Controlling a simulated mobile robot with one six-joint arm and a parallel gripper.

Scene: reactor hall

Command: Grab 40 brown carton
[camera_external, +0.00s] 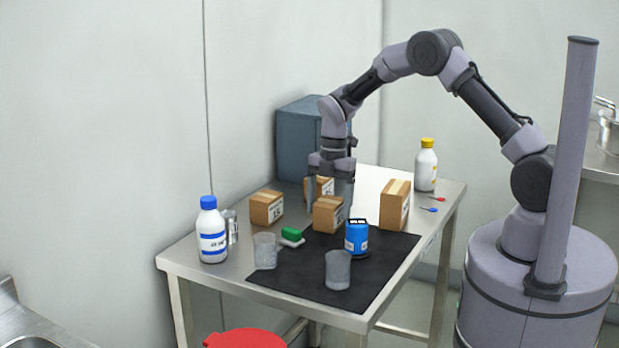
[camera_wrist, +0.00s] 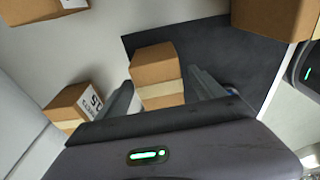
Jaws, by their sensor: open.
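Several brown cartons stand on the steel table (camera_external: 375,186). The middle carton (camera_external: 326,214) is below my open gripper (camera_external: 330,204); its label is too small to read surely. In the wrist view a brown carton (camera_wrist: 155,68) with a pale tape band shows between the open fingers of my gripper (camera_wrist: 160,80), its label hidden. I cannot tell whether the fingers touch it. Another carton (camera_external: 266,207) on the left seems marked 15. One carton (camera_external: 320,183) stands behind the fingers, partly hidden. A taller carton (camera_external: 395,205) stands to the right. I cannot make out a 40.
A blue canister (camera_external: 357,236), a green-topped item (camera_external: 292,236) and two clear beakers (camera_external: 338,268) (camera_external: 265,250) stand in front, on or near the black mat (camera_external: 300,283). White bottles (camera_external: 212,232) (camera_external: 426,168) stand left and back right. A blue-grey box (camera_external: 298,140) stands behind.

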